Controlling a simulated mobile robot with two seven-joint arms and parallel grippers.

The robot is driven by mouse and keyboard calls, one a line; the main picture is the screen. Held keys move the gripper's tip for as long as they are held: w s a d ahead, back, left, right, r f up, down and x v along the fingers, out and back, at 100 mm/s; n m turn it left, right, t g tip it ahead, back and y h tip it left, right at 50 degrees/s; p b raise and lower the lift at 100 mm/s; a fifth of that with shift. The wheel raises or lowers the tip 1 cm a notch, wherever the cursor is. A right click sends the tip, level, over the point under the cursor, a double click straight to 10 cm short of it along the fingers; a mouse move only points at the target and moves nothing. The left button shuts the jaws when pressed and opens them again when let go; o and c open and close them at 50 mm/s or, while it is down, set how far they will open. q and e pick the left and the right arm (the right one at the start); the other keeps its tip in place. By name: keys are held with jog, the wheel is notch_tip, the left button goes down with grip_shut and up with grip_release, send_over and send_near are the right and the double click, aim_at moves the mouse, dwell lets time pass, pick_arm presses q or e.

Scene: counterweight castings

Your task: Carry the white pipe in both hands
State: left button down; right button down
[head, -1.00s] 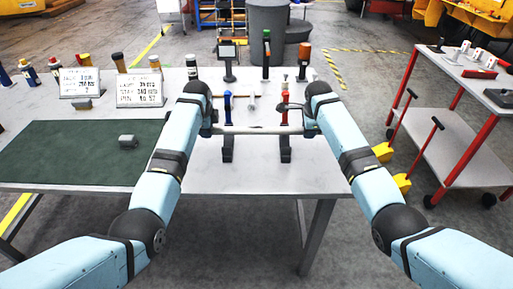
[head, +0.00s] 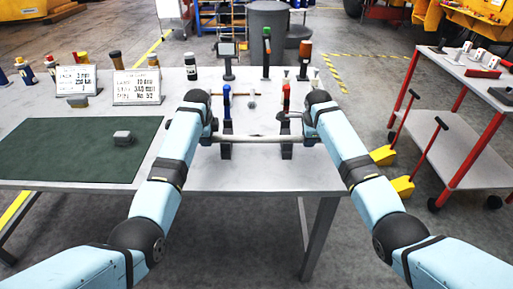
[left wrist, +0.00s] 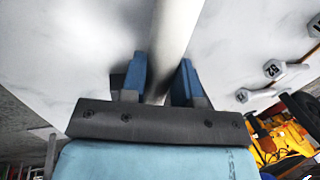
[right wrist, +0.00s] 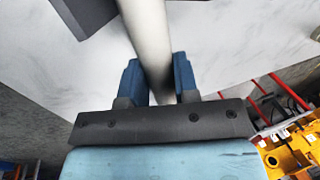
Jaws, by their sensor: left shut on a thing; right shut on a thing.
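The white pipe (head: 256,139) lies level, left to right, over the light table. My left gripper (head: 212,138) is shut on its left end and my right gripper (head: 305,139) on its right end. In the left wrist view the pipe (left wrist: 172,35) runs between the blue fingers (left wrist: 165,85). In the right wrist view the pipe (right wrist: 148,35) also runs between the fingers (right wrist: 160,85). Two dark supports, left (head: 225,152) and right (head: 287,153), show at the pipe. I cannot tell whether the pipe touches them.
A blue post (head: 227,100) and a red post (head: 286,97) stand just behind the pipe. A red-legged cart (head: 440,170) is at the right.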

pick_arm(q)
jog(key=c, duration=0.9)
grip_release()
pick_arm(e)
jog(key=c, duration=0.9)
grip_release()
jog(key=shift+f, duration=0.1)
pick_arm(q)
jog(key=shift+o, duration=0.2)
pick_arm(e)
jog(key=shift+o, duration=0.2)
pick_arm(q)
jog(key=v, duration=1.2)
pick_arm(e)
jog(key=v, duration=1.2)
pick_arm(q)
jog(key=shift+s+f, duration=0.1)
jog(key=shift+s, duration=0.05)
pick_arm(e)
jog(key=shift+s, duration=0.15)
